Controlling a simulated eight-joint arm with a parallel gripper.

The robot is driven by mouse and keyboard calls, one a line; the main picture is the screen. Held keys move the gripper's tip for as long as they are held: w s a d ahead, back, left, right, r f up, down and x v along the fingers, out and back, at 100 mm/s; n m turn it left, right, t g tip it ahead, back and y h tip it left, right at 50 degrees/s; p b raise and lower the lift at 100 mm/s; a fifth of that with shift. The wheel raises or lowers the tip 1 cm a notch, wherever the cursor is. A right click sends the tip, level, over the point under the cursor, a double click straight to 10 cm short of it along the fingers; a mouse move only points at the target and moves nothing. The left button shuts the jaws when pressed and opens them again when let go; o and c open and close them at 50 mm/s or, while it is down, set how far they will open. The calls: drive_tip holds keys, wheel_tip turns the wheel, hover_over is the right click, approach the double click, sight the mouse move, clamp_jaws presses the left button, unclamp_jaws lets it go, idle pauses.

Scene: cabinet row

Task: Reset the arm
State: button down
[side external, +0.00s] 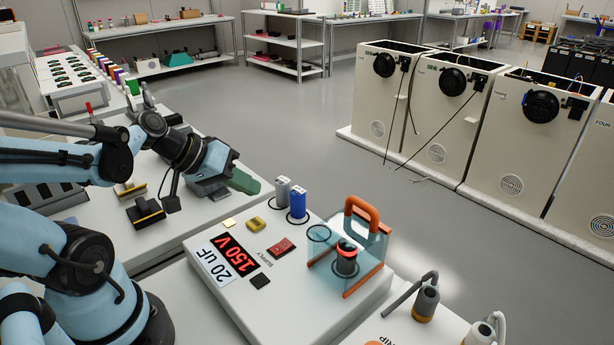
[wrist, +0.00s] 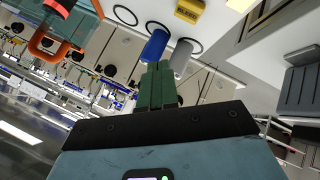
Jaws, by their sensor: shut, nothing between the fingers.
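My gripper (side external: 246,183) is in the side external view, left of centre, with its green fingers pointing right and slightly down. The fingers are together and hold nothing. In the wrist view the shut green fingers (wrist: 157,68) point toward a blue cylinder (wrist: 156,45) and a grey cylinder (wrist: 182,55). In the side external view the gripper is left of the grey cylinder (side external: 282,191) and the blue cylinder (side external: 298,204), apart from them. Both stand on a white supply unit (side external: 322,302).
The supply unit carries red displays (side external: 228,254), a red switch (side external: 281,246) and a clear case with an orange handle (side external: 362,214). White cabinets (side external: 440,113) stand at the back right. Open floor (side external: 270,120) lies behind the gripper.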

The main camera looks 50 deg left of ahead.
drive_tip(key=shift+d+f+m+g, duration=0.1)
drive_tip(key=shift+d+m+g, duration=0.2)
drive_tip(key=shift+d, duration=0.15)
drive_tip(key=shift+d+r+m+g+y, duration=0.2)
drive_tip(key=shift+d+m+y, duration=0.25)
drive_tip(key=shift+d+m, duration=0.4)
drive_tip(key=shift+d+r+m+g+y, duration=0.15)
drive_tip(key=shift+d+r+m+y, duration=0.3)
drive_tip(key=shift+d+m, duration=0.35)
drive_tip(key=shift+d+r+m+g+y, duration=0.15)
drive_tip(key=shift+d+m+y, duration=0.35)
drive_tip(key=shift+d+m, duration=0.35)
